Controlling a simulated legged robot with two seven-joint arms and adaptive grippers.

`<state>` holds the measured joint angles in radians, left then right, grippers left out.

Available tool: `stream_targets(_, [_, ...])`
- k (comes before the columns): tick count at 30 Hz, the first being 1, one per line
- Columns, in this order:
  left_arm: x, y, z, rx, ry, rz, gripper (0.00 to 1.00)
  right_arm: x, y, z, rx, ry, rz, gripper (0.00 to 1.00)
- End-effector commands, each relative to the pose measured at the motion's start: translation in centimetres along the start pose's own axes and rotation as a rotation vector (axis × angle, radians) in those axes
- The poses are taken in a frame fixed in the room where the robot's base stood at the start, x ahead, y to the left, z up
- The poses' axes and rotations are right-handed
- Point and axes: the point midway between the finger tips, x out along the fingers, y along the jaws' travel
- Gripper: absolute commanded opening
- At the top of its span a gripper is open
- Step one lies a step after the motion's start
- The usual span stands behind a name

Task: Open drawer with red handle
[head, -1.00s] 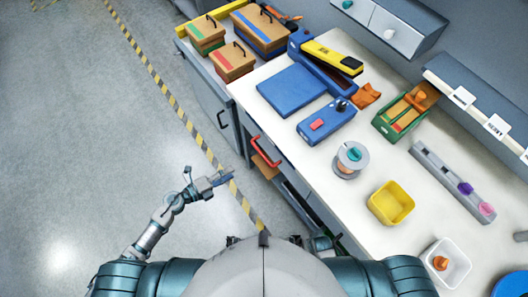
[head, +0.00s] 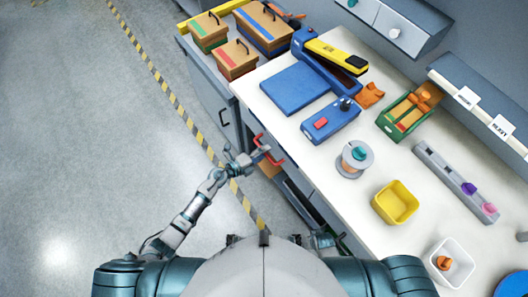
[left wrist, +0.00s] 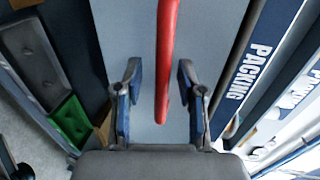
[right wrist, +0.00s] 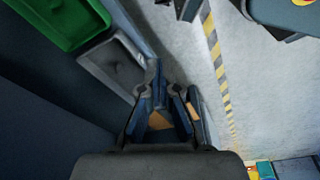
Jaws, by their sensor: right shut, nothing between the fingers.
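The red handle (head: 268,148) is on the front of the grey cabinet under the white worktop. My left gripper (head: 260,154) is at the handle in the head view. In the left wrist view the red handle (left wrist: 166,60) runs between the two blue fingers of my left gripper (left wrist: 160,85), which are apart and open. A gap shows on each side of the handle. The pale drawer front (left wrist: 215,35) is behind it. My right gripper (right wrist: 165,100) is shut and empty in the right wrist view, low beside the cabinet; in the head view it is mostly hidden.
A dark handle (head: 223,118) is on the cabinet front farther along. The worktop (head: 290,135) carries a blue device (head: 331,121), a spool (head: 354,160) and a yellow bin (head: 396,203). A green bin (right wrist: 66,20) is near my right gripper. The floor at left is clear.

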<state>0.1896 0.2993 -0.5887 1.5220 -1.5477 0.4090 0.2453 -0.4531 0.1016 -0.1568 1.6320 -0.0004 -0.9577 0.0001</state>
Motion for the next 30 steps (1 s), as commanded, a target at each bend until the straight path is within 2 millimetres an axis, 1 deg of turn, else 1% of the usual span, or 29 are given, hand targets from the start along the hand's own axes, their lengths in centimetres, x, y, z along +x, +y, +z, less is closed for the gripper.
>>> stream_targets(5, [0.2,-0.1,-0.1,0.002,0.000,0.002,0.39,0.0,-0.1,0.0,0.001,-0.001,-0.001,0.00])
stream_targets(6, [0.3,-0.1,-0.2,0.003,0.000,0.003,0.34,0.0,-0.1,0.0,0.001,-0.001,-0.001,0.00])
stream_targets(7, [0.3,-0.1,-0.2,0.003,0.000,0.003,0.27,0.0,-0.1,0.0,0.001,-0.001,-0.001,0.00])
stream_targets(10, [0.3,-0.1,-0.2,0.004,0.000,0.004,0.02,0.0,-0.1,0.1,0.001,-0.002,-0.001,0.00])
stream_targets(11, [0.3,-0.1,-0.2,0.004,0.000,0.004,0.00,0.0,-0.1,0.1,0.001,-0.003,-0.001,0.00])
stream_targets(20, [0.1,0.1,-0.3,0.001,0.004,0.003,0.00,0.1,0.1,0.2,0.000,-0.004,0.001,0.00])
stream_targets(23, [-0.3,0.2,-0.3,0.001,0.005,0.004,0.00,0.0,0.1,0.1,0.000,-0.001,0.001,0.00])
stream_targets(28, [-2.2,0.6,-0.3,0.001,0.004,0.007,0.00,0.4,0.1,0.4,0.000,0.000,0.001,0.00])
stream_targets(30, [-3.4,0.8,-0.3,0.001,0.003,0.008,0.00,1.1,0.0,0.7,-0.002,-0.004,-0.001,0.00])
